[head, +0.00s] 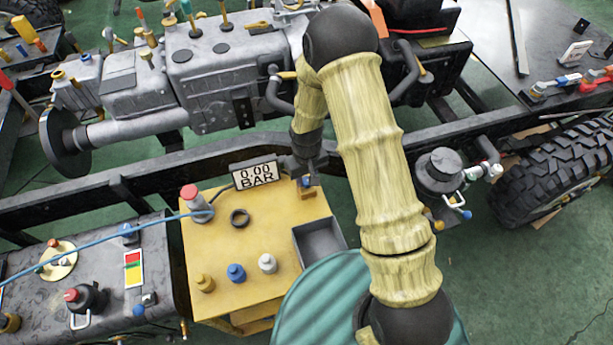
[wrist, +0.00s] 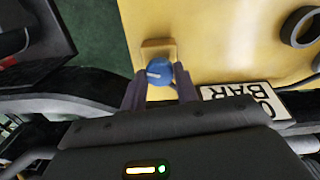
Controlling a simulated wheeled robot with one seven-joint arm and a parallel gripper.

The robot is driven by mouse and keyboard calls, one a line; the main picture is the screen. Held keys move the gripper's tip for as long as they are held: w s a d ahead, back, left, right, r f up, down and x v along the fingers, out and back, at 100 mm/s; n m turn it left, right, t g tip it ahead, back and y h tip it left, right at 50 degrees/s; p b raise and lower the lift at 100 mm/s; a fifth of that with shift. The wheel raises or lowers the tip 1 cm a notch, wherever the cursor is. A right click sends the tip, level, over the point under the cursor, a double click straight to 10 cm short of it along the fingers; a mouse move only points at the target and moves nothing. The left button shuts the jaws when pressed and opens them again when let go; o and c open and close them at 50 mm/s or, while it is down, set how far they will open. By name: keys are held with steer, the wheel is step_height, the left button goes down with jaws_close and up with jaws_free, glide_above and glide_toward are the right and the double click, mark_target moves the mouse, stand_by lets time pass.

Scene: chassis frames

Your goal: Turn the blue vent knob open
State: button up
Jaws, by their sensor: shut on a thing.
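The blue vent knob (wrist: 159,71) is a small round knob with a pale mark on its face, in front of a tan block (wrist: 157,47). In the wrist view my gripper (wrist: 160,80) has one finger on each side of it and is shut on it. In the head view the knob (head: 305,182) shows small at the tip of my gripper (head: 306,180), by the far right corner of the yellow cart top (head: 225,245). The fingers partly hide it there.
A display (head: 255,177) reading "0.00 BAR" stands just left of my gripper. A grey open tray (head: 320,243), a black ring (head: 239,217) and several coloured caps are on the cart. The dark chassis rail (head: 120,189) runs close behind.

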mark_target(307, 180)
steer(key=n, duration=0.3)
steer(key=shift+n, duration=0.4)
stand_by(0.3)
steer(key=o, duration=1)
step_height(307, 180, up, 17)
steer(key=shift+r, duration=0.2)
